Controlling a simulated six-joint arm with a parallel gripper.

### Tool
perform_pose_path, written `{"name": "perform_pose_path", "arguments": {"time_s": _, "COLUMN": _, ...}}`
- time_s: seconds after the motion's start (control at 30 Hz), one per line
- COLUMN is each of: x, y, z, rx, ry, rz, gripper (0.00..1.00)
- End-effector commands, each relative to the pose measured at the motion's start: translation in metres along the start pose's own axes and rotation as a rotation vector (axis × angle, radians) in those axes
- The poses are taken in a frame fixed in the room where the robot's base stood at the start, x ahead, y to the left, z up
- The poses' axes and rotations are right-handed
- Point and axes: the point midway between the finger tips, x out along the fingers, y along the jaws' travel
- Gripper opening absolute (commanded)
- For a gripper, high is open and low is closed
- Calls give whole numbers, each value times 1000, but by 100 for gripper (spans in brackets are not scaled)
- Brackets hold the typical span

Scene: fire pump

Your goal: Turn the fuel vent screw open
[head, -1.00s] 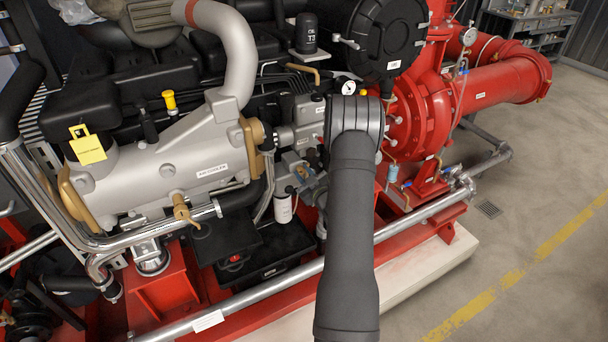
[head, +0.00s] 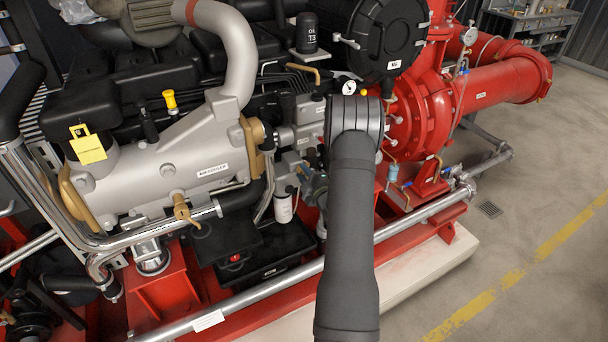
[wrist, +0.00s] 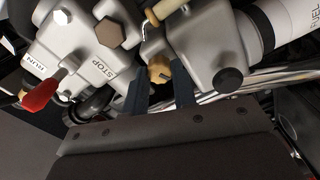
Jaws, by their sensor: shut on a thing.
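The fuel vent screw appears to be the small brass-coloured knob (wrist: 159,69) at the centre of the wrist view, on a grey metal housing. My gripper (wrist: 160,75) has its two dark fingers on either side of this knob and is shut on it. The fingers hide part of its sides. In the head view my arm covers the place where the knob sits, so neither the knob nor the fingertips can be made out there.
In the wrist view a red lever (wrist: 43,92) stands left by RUN and STOP labels. A white fuel filter (wrist: 230,32) and a black cap (wrist: 228,79) are close on the right. A chrome rail (head: 270,282) runs along the engine's front. The floor (head: 510,240) at right is clear.

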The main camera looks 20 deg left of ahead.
Motion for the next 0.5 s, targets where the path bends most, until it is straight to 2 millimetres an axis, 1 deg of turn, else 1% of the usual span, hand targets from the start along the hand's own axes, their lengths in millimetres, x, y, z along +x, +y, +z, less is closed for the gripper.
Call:
{"name": "perform_pose_path", "arguments": {"time_s": 0.2, "x": 0, "y": 0, "z": 0, "rx": -70, "ry": 0, "rz": 0, "gripper": 2}}
{"name": "perform_pose_path", "arguments": {"time_s": 0.5, "x": 0, "y": -1, "z": 0, "rx": -96, "ry": 1, "rz": -1, "gripper": 2}}
